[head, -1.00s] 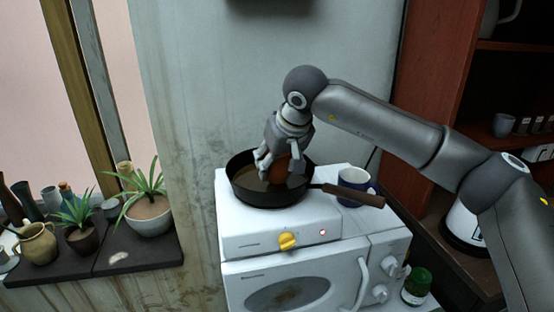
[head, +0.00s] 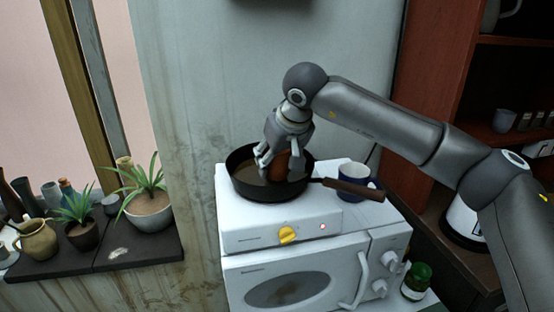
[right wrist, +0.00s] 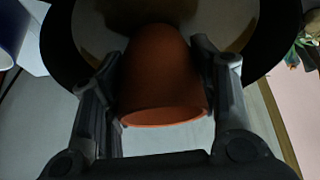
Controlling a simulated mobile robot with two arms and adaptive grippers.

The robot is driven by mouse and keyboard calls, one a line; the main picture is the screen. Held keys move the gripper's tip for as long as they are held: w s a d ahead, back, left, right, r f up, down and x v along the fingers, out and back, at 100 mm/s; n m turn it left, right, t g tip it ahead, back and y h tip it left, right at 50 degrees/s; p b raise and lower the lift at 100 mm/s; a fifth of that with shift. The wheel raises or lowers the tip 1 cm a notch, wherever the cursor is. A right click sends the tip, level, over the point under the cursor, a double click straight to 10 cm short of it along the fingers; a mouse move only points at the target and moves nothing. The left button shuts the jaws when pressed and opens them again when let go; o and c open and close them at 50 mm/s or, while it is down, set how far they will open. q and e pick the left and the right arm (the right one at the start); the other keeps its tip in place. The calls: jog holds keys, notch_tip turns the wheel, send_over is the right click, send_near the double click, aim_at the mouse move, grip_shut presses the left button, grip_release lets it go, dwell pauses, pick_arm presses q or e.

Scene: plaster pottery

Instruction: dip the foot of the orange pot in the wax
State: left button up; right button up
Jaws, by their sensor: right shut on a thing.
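The orange pot (head: 282,166) is a brown-orange clay pot, held at the black pan (head: 270,194). My right gripper (head: 279,168) is shut on it, one finger on each side. In the right wrist view the pot (right wrist: 162,75) shows between the fingers of my gripper (right wrist: 160,82), its wide open rim near the camera and its narrow end toward the pan (right wrist: 65,40). The brownish wax (head: 247,176) lies in the pan. The pot's foot is hidden, so I cannot tell whether it touches the wax. My left gripper is out of view.
The pan stands on a white hotplate (head: 245,217) with a yellow dial (head: 287,235) and a lit red light. A blue-and-white mug (head: 355,178) stands behind the pan handle (head: 354,189). Potted plants (head: 147,207) and jugs line the left sill.

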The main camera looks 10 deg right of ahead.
jog(key=shift+f, duration=0.35)
jog(key=shift+s+f, duration=0.1)
jog(key=shift+f, duration=0.15)
dwell(2.1)
jog(key=shift+r, duration=0.1)
jog(key=shift+r+p, duration=0.5)
jog(key=shift+r, duration=0.6)
dwell(0.4)
notch_tip(320, 180, up, 9)
jog(key=p, duration=0.6)
jog(key=shift+f, duration=0.15)
jog(key=shift+f, duration=0.1)
dwell(0.6)
